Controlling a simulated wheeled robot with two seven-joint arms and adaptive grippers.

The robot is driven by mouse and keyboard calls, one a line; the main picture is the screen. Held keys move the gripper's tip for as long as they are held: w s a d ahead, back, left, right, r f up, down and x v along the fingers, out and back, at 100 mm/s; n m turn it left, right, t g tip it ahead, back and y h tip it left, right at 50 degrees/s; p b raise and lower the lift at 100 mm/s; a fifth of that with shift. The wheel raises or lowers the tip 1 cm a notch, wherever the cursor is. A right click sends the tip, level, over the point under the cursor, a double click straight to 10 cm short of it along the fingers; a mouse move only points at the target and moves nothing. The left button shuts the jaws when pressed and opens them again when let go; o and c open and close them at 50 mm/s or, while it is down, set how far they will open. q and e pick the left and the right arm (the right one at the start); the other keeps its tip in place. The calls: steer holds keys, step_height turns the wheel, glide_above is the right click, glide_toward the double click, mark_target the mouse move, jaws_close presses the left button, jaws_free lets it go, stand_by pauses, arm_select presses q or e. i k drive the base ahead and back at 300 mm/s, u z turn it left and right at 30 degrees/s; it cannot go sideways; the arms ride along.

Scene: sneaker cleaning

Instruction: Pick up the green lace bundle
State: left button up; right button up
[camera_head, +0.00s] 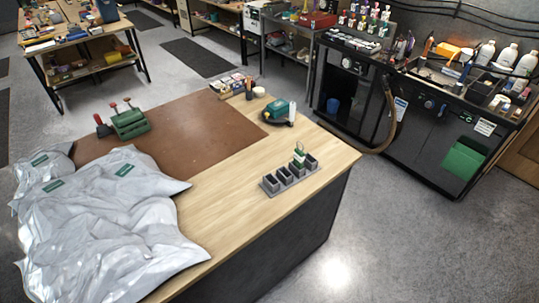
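A small green and white item (298,155), which looks like the green lace bundle, stands upright at the back of a grey compartment holder (270,186). It is too small to make out in detail, and I cannot tell exactly which compartment it sits in. The holder stands near the right edge of the wooden workbench (228,212), with several dark compartments in a row. Neither of my grippers is in view.
A brown mat (188,133) covers the bench's back half. Silver bags (105,232) fill the left. Bare wood surrounds the holder.

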mark_target(299, 155)
steer(key=u, duration=0.3)
steer(key=i, duration=0.85)
steer(key=z, duration=0.15)
